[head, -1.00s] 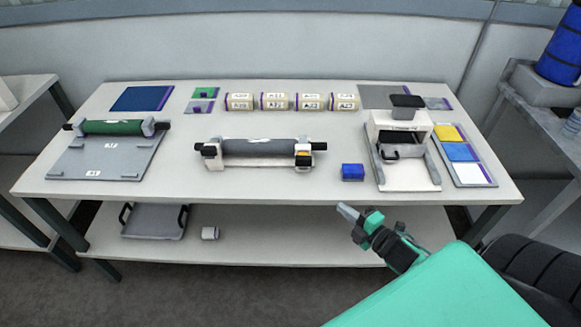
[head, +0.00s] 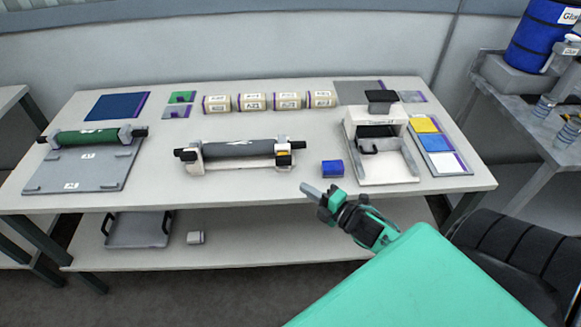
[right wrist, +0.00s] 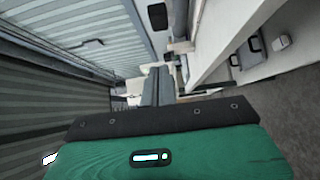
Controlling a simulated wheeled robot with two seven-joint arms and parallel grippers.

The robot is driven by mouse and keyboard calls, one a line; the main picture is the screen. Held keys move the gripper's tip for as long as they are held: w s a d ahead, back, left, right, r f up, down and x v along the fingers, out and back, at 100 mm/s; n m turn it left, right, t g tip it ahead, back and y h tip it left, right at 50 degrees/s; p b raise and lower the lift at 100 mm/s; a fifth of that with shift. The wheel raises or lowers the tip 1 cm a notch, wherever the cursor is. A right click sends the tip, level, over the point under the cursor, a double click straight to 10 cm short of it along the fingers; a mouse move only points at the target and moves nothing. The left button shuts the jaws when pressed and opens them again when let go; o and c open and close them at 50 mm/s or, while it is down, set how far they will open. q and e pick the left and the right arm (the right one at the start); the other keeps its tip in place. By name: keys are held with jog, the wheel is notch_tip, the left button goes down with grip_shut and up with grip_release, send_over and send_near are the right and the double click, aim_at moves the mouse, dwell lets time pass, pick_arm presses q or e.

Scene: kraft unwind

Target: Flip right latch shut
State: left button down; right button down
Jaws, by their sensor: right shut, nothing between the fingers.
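The unwind stand (head: 235,164) is in the middle of the table in the head view. It carries a dark grey roller (head: 240,148) with black shaft ends. My left gripper is not in view.
A blue box (head: 332,168) is just beyond my right gripper. A white machine (head: 378,120) stands to the right. A green roller (head: 88,138) on a grey plate is at the left. Several labelled rolls (head: 252,102) line the back. Bare table lies before the stand.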

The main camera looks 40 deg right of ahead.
aim_at(290, 156)
jog(key=shift+w+d+p, duration=0.15)
jog(key=shift+w+p, duration=0.65)
jog(key=shift+w, duration=1.6)
jog(key=shift+w+d+p, duration=0.15)
jog(key=shift+w+p, duration=0.6)
jog(key=shift+w, duration=1.6)
jog(key=w+d+b, duration=0.1)
jog(key=w, duration=0.1)
jog(key=w+d+b, duration=0.1)
jog(key=shift+w+d+f, duration=0.1)
jog(key=shift+w+d, duration=0.05)
jog(key=shift+w, duration=0.25)
jog(key=shift+r, duration=0.25)
jog(key=shift+d, duration=0.1)
